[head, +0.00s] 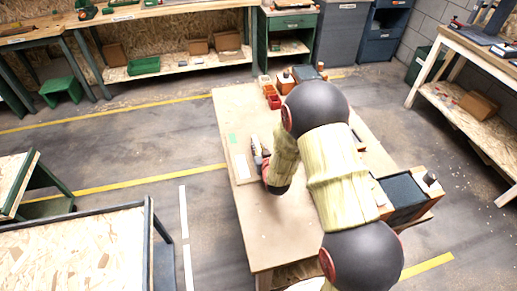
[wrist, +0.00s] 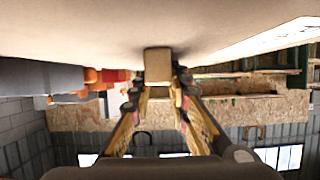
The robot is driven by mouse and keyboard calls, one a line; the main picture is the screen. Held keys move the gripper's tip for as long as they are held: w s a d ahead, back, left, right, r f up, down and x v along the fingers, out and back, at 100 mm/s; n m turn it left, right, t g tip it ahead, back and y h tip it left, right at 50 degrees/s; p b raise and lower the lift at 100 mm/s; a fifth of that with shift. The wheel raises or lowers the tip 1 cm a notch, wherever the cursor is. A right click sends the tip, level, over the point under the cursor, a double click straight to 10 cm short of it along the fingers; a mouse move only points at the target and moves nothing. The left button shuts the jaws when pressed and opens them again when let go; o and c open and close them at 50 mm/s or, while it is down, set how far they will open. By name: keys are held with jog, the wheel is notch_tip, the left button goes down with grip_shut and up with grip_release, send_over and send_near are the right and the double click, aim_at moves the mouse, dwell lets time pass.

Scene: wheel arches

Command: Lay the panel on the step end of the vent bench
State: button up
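My gripper (head: 259,154) is low over the left side of the pale wooden bench (head: 257,215) in the head view. In the wrist view, my gripper's two fingers (wrist: 160,82) lie on either side of a small tan block (wrist: 158,66). The block meets a broad pale surface across the top of that view. I cannot tell whether the fingers touch the block. A thin pale plate (head: 242,166) lies flat beside my gripper; I cannot tell whether it is the panel. My arm hides much of the bench. No step end is clearly visible.
Red bins (head: 272,97) stand at the bench's far end. A black-topped box (head: 403,192) stands at its right edge. A framed table (head: 75,250) is at lower left, and another workbench (head: 480,110) is at right. Open floor with yellow lines lies left of the bench.

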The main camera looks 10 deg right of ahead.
jog(key=o, duration=0.4)
jog(key=shift+r, duration=0.1)
